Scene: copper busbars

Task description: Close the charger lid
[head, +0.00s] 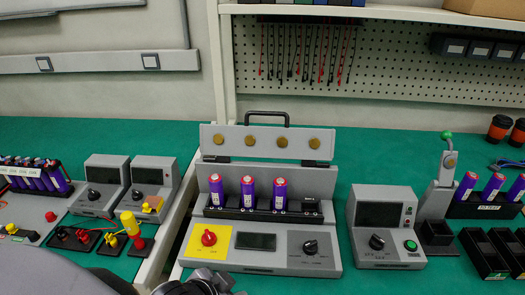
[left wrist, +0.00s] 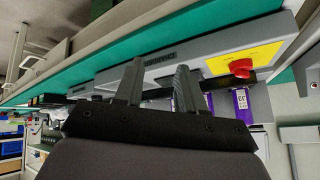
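The grey charger (head: 262,262) stands on the green bench, with a yellow panel, red knob, small display and black knob on its front. Its lid (head: 235,137) stands raised at the back, with a black handle (head: 266,114) on top and several round copper-coloured contacts facing forward. Three purple cells (head: 248,192) stand upright in the black holder; the rightmost bay holds no purple cell. My left gripper (left wrist: 157,78) is open, its two fingers apart with nothing between them. The charger's red knob (left wrist: 241,67) and purple cells show beyond it. My right gripper is out of view.
A grey instrument box (head: 384,228) and a lever device with a green ball (head: 446,135) stand right of the charger. Two more boxes (head: 103,186) and yellow and black clips stand left. A pegboard (head: 380,62) with hanging leads is behind.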

